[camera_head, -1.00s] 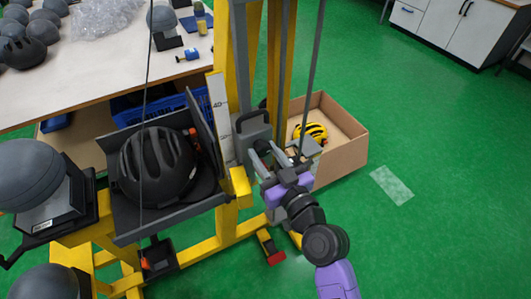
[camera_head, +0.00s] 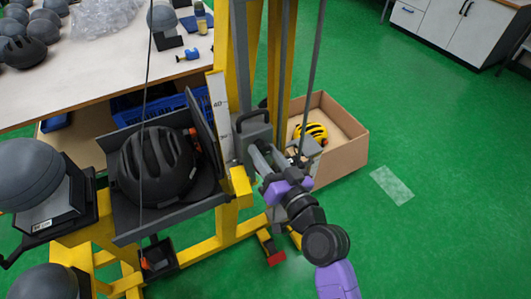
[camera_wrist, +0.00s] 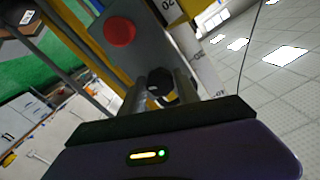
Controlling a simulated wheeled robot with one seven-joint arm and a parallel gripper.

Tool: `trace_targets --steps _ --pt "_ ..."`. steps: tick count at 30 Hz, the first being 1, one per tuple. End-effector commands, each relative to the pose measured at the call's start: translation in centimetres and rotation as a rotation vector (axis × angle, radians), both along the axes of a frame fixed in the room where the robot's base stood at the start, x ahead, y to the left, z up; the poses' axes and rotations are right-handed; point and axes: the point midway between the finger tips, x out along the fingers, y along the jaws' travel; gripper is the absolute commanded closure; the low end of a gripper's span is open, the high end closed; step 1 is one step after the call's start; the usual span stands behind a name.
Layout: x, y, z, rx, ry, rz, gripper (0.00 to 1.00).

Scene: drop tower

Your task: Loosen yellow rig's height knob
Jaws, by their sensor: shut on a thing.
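The yellow rig (camera_head: 241,186) stands in the middle of the head view, with a grey carriage (camera_head: 253,132) on its posts. My gripper (camera_head: 260,158) reaches to the carriage's lower front from the right. In the wrist view my gripper (camera_wrist: 162,88) has its two fingers closed around a small black height knob (camera_wrist: 158,80). The knob sits below a red round button (camera_wrist: 119,32) on a grey plate. In the head view my fingers and the carriage hide the knob. I cannot tell whether it has turned.
A black helmet (camera_head: 157,165) sits in a dark cradle left of the rig. A red-tipped pedal (camera_head: 275,257) lies low at the rig's foot.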

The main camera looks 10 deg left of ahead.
Motion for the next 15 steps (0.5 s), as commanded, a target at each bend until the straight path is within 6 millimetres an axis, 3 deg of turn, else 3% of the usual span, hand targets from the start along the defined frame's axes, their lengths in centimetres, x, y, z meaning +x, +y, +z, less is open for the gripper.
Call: trace_targets --steps 15 --pt "-0.06 0.01 0.17 0.408 0.275 -0.001 1.00"
